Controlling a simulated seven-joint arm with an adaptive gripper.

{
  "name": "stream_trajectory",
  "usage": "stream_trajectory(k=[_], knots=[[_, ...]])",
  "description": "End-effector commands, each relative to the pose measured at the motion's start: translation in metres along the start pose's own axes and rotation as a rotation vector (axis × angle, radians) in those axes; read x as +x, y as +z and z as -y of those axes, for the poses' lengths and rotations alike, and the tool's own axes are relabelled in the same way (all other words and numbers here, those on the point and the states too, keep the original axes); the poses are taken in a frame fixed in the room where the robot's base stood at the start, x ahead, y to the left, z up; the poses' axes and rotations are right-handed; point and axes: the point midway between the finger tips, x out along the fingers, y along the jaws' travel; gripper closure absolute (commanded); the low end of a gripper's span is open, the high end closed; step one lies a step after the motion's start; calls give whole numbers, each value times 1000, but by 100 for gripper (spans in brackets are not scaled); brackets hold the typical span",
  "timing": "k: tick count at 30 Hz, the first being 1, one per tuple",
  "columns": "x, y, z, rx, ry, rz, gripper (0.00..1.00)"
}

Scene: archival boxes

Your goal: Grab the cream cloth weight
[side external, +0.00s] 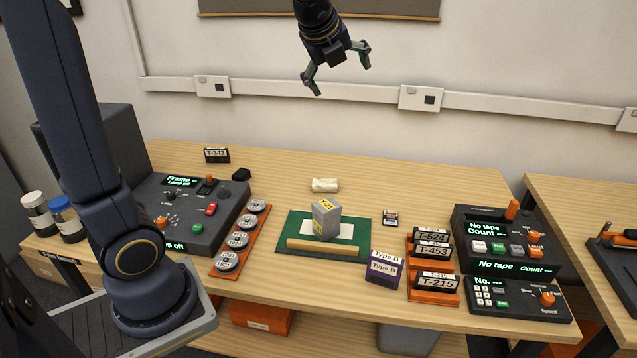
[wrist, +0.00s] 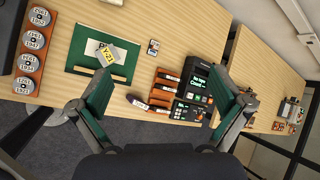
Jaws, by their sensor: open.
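The cream cloth weight (side external: 325,185) is a small pale block lying on the wooden table behind the green mat in the side external view. I do not see it in the wrist view. My gripper (side external: 341,79) is open and empty, high above the table near the wall, well above the cloth weight. In the wrist view my gripper (wrist: 160,95) shows its two fingers spread wide with nothing between them.
An orange rack of round reels (side external: 240,240) is left. Tape cases (side external: 432,250) and consoles (side external: 500,245) are right. Table around the weight is clear.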

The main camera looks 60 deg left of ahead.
Motion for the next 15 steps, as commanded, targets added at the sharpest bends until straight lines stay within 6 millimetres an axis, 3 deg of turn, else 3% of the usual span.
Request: stream_trajectory(k=[1,3,6,9,12,15], knots=[[33,13,7,102,34,4,0],[76,29,13,245,72,6,0],[143,48,6,393,130,-13,0],[208,60,-16,453,189,-51,0],[260,60,-48,432,245,-97,0],[294,54,-81,403,293,-146,0]])
